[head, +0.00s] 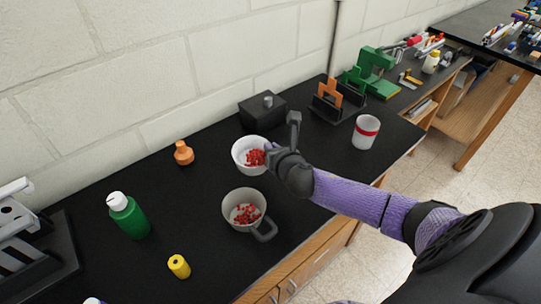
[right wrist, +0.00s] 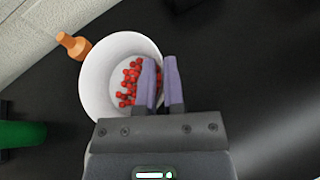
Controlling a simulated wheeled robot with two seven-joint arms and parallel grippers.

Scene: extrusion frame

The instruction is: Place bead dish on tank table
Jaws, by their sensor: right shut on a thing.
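The bead dish (head: 239,161), a white bowl with red beads inside, is at the back of the black bench. My right gripper (head: 270,150) is at its right rim. In the right wrist view, the bead dish (right wrist: 95,85) shows from above, and my right gripper (right wrist: 160,85) is shut on its wall, one finger inside the bowl. I cannot tell whether the dish touches the bench. My left gripper is not in view. No tank shows, so I cannot tell which surface is the tank table.
A grey mug (head: 238,199) with red beads stands just in front of the dish. A red-banded white cup (head: 365,132) stands right. Another dark table (head: 470,25) is at far right.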

